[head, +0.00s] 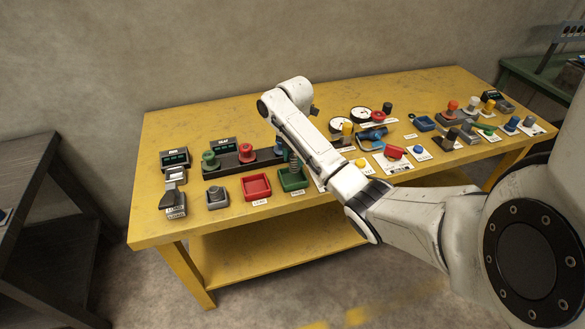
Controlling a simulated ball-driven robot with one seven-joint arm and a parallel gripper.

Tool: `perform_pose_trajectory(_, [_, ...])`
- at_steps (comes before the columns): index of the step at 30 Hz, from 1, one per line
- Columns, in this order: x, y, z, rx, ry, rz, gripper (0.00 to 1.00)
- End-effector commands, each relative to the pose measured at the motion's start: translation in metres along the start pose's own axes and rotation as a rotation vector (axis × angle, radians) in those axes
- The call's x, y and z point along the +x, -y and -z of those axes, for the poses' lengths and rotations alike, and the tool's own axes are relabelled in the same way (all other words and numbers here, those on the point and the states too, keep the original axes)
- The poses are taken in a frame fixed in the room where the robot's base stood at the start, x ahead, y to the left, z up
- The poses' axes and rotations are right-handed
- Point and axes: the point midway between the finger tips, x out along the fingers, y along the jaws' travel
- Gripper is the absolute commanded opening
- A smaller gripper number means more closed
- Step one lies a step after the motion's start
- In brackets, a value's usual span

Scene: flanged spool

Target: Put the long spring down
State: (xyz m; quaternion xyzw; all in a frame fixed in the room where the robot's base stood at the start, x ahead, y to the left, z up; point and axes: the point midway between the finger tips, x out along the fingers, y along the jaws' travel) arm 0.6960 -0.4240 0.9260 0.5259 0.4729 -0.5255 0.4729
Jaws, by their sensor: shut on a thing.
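A grey coiled spring (295,163), which looks like the long spring, is in the head view at the left edge of my forearm. It is nearly upright, with its lower end over or in the green tray (291,182). I cannot tell if it touches the tray floor. Its upper end meets the outline of my arm. My arm reaches over the yellow table and folds down at the wrist. My gripper's fingers are hidden behind the forearm, so their hold on the spring does not show.
A red tray (257,187) stands left of the green one. Behind them a dark rail (229,164) carries green, red and blue spools. A grey block with a knob (216,196) stands at the front left. Several small parts crowd the yellow table (157,229) at right; its back strip is clearer.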

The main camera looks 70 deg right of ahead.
Motion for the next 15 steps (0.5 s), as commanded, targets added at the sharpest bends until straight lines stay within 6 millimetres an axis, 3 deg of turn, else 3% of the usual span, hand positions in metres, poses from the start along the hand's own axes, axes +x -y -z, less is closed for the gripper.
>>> perform_pose_trajectory(7, [0.013,-0.010,-0.006,0.001,0.001,0.002,0.08])
perform_pose_trajectory(15, [0.043,-0.009,-0.005,0.001,0.000,0.002,0.08])
